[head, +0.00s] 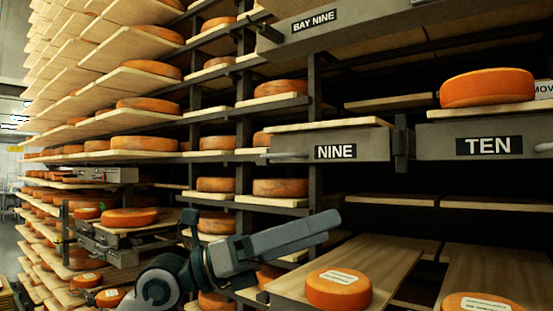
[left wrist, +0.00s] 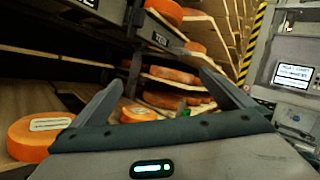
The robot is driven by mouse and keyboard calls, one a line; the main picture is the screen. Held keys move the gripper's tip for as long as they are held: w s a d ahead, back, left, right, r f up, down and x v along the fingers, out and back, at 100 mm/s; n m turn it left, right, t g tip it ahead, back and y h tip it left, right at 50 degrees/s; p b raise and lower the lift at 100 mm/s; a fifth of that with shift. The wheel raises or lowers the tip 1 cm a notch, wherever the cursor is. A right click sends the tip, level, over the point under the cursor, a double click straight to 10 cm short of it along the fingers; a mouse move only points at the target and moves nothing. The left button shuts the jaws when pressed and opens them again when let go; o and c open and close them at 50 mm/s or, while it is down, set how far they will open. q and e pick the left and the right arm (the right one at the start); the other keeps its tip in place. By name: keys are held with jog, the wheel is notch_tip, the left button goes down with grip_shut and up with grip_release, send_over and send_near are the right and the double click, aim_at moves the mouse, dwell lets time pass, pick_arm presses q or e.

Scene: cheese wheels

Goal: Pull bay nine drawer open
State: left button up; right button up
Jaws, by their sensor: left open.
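The drawer labelled NINE (head: 372,146) has a grey front with a black name plate and a bar handle (head: 285,156) at its left end. Its pale board is bare where it shows. A BAY NINE sign (head: 313,21) hangs above. My left gripper (head: 325,226) is below the NINE drawer in the head view, clear of its handle. In the left wrist view its two fingers (left wrist: 163,85) are spread, with nothing held between them. A small label on a rack front (left wrist: 160,38) there is too blurred to read surely. My right gripper is in neither view.
A drawer labelled TEN (head: 440,146) is to the right, with an orange cheese wheel (head: 487,88) on it. A labelled cheese wheel (head: 339,289) sits on a board below my gripper. Racks of cheese fill the left. A panel with a screen (left wrist: 294,75) shows in the left wrist view.

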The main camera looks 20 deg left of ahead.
pick_arm(q)
jog(key=w+a+r+n+t+y, duration=0.2)
jog(key=a+r+t+y, duration=0.2)
jog(key=a, duration=0.5)
jog(key=w+a+r+n+t+y, duration=0.3)
jog(key=a+r+t+y, duration=0.2)
jog(key=a+r+y, duration=0.4)
jog(key=shift+a+y, duration=0.2)
jog(key=shift+y, duration=0.3)
